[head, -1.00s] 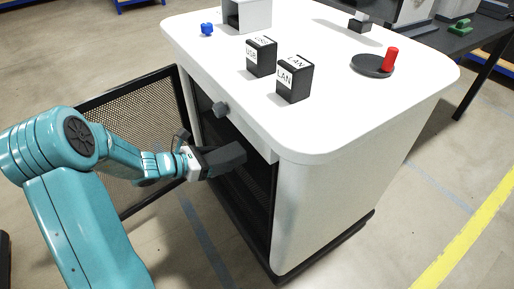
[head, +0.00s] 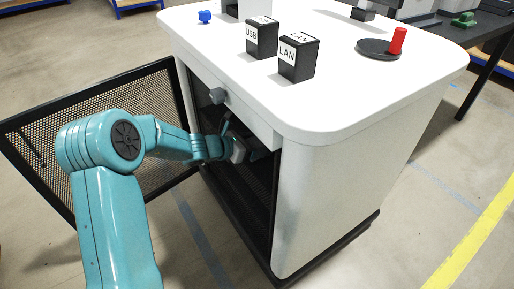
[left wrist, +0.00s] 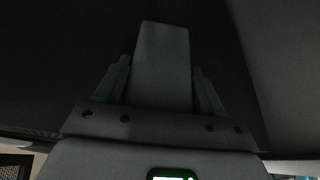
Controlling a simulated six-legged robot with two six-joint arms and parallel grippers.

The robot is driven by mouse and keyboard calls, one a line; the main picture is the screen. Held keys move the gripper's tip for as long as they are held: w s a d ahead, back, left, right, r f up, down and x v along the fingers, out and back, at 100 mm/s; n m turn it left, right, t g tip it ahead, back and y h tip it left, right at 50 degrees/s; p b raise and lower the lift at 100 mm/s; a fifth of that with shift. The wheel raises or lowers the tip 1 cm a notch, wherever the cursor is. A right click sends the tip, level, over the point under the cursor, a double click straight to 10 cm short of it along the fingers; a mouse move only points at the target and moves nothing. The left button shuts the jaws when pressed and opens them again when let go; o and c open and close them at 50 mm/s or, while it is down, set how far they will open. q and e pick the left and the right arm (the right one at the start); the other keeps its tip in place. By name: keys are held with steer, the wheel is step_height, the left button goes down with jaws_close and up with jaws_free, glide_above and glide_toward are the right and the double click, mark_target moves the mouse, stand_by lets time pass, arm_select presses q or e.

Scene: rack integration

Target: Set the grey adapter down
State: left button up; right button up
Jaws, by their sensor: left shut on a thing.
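My left arm reaches through the open front of the white cabinet (head: 330,185). My left gripper (left wrist: 162,85) is inside the dark interior, and in the head view it is mostly hidden by the cabinet's edge. In the left wrist view its two fingers are shut on the grey adapter (left wrist: 162,48), a plain block that sticks out past the fingertips. The interior is too dark to tell whether the adapter touches a surface. My right gripper is not in view.
A mesh door (head: 100,125) stands open at the left.

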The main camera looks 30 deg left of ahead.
arm_select(q)
steer(key=shift+f, duration=0.1)
steer(key=o, duration=1.4)
steer(key=shift+r, duration=0.25)
steer(key=p+v, duration=0.4)
steer(key=v, duration=0.8)
steer(key=shift+d, duration=0.1)
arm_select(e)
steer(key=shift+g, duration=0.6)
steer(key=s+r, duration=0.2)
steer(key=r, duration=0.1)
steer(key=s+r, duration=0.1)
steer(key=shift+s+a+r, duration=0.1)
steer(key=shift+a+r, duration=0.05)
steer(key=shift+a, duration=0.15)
